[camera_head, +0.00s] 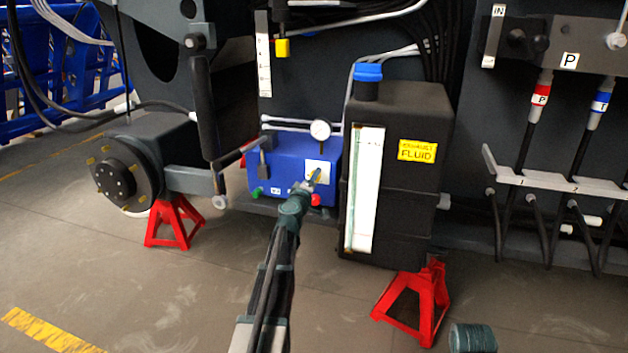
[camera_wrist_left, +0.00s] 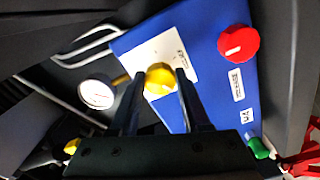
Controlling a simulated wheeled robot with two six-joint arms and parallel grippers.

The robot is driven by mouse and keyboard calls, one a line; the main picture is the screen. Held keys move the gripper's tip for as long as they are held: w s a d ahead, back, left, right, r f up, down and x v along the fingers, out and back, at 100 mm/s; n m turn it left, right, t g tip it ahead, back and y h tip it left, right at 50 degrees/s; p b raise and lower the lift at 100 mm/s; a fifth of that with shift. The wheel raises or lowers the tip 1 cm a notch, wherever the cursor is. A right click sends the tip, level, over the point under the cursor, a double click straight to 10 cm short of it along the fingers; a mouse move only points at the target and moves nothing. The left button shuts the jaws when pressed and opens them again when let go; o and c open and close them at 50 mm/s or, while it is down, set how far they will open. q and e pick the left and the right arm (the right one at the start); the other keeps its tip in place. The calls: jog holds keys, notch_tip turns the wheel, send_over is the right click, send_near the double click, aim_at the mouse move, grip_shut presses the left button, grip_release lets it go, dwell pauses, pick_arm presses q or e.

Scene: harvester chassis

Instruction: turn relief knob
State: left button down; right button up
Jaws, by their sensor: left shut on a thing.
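The relief knob looks to be the yellow knob (camera_wrist_left: 160,78) on a white plate (camera_wrist_left: 158,57) of the blue box (camera_wrist_left: 205,25). In the left wrist view my left gripper (camera_wrist_left: 160,85) has one finger on each side of the yellow knob and is shut on it. In the head view my left gripper (camera_head: 313,180) reaches the white plate on the front of the blue box (camera_head: 285,160) and hides most of the knob. My right gripper is not in view; a dark green rounded part (camera_head: 472,338) at the bottom right looks like my right arm.
A pressure gauge (camera_head: 320,130) stands on top of the blue box. A red knob (camera_wrist_left: 238,42) and a green fitting (camera_wrist_left: 259,148) are near the yellow knob. The black fluid tank (camera_head: 400,170) stands close on the right. Red jack stands (camera_head: 175,222) are on the floor.

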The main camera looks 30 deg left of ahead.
pick_arm(q)
jog(key=shift+n, duration=1.9)
jog(key=shift+c, duration=1.8)
grip_release()
jog(key=v, duration=1.4)
jog(key=shift+a, duration=0.1)
